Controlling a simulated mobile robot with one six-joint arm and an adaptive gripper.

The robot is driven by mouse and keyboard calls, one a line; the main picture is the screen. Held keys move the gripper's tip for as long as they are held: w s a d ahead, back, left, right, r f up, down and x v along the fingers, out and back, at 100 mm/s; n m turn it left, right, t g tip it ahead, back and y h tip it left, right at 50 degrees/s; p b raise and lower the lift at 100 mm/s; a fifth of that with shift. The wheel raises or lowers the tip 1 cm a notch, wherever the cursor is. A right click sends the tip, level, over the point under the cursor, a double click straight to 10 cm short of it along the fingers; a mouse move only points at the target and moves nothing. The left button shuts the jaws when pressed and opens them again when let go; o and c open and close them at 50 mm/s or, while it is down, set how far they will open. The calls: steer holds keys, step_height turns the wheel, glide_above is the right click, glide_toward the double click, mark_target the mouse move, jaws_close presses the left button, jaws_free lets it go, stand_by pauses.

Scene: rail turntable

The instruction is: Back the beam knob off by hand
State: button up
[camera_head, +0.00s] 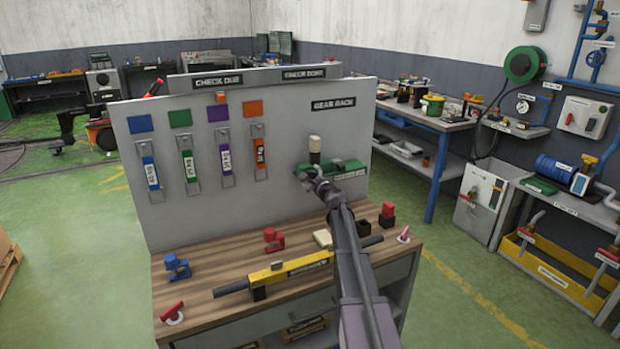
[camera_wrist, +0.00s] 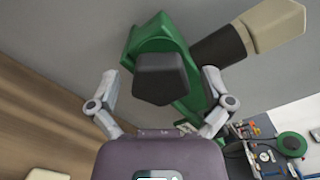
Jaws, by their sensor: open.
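A dark faceted knob (camera_wrist: 161,80) stands on a green fitting (camera_wrist: 150,45) in the wrist view. The green fitting also shows against the grey board under the GEAR RACK sign in the head view (camera_head: 346,168). A dark cylinder (camera_wrist: 217,50) with a cream end (camera_wrist: 274,24) sticks out beside the knob; the cream end is upright in the head view (camera_head: 315,144). My gripper (camera_wrist: 162,80) is open, one finger on each side of the knob, with gaps showing and no visible grip. In the head view my gripper (camera_head: 316,180) is in front of the fitting and hides part of it.
The wooden bench (camera_head: 215,262) below holds a yellow bar tool (camera_head: 290,269), a red clamp-like part (camera_head: 273,239), a blue one (camera_head: 176,266) and a cream block (camera_head: 322,239). Labelled tags hang on the board (camera_head: 285,205) to the left. Green floor (camera_head: 465,290) is clear at right.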

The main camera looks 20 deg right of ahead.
steer(key=c, duration=1)
steer(key=shift+c, duration=0.2)
steer(key=shift+n, duration=0.5)
steer(key=n, duration=1)
steer(key=shift+d+n, duration=0.1)
steer(key=shift+n, duration=0.3)
steer(key=n, duration=0.5)
steer(key=shift+w, duration=0.1)
steer(key=n, duration=0.6)
